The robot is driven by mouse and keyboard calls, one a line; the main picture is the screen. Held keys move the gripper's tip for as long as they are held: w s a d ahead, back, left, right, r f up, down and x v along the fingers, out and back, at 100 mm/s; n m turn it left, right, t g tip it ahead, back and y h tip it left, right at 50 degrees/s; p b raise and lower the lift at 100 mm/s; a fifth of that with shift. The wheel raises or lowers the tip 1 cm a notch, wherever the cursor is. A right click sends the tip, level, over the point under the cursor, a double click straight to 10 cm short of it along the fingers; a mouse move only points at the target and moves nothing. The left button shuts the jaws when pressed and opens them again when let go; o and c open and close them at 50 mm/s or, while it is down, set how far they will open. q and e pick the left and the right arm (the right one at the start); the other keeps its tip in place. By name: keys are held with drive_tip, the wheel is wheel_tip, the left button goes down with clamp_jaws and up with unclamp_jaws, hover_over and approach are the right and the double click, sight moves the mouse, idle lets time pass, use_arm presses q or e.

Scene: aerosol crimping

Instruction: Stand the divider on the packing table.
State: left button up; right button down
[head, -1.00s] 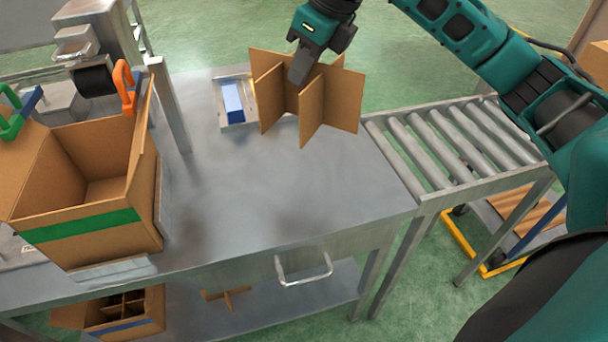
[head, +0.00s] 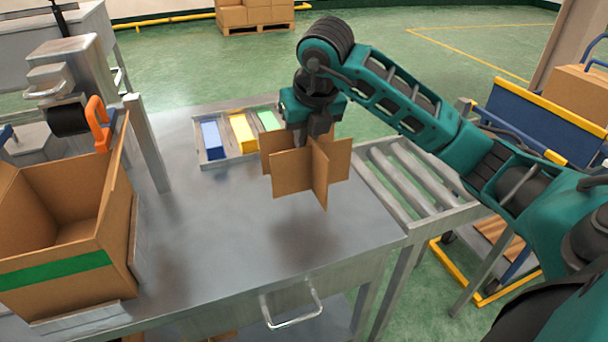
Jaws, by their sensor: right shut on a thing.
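The divider (head: 292,178), crossed brown cardboard panels, is upright over the right part of the packing table (head: 215,260). My right gripper (head: 310,132) points down from above and is shut on the divider's top, near where the panels cross. A soft shadow lies on the table in front of the divider's lower edge, and the divider seems held a little above the surface; contact cannot be made out for sure. My left gripper is out of view.
An open carton (head: 65,225) with a green stripe stands at the table's left. A tray (head: 200,152) of blue, yellow and green items lies behind the divider. A roller conveyor (head: 410,185) adjoins the right edge. The table's middle is clear.

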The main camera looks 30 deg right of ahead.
sight(305, 170)
wheel_tip(305, 170, down, 4)
drive_tip(key=shift+r, duration=0.25)
wheel_tip(305, 170, down, 4)
drive_tip(key=shift+b, duration=0.5)
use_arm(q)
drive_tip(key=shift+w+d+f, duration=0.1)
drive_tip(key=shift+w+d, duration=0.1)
use_arm(e)
drive_tip(key=shift+f, duration=0.15)
drive_tip(key=c, duration=1.2)
unclamp_jaws()
drive_tip(key=shift+c, duration=0.2)
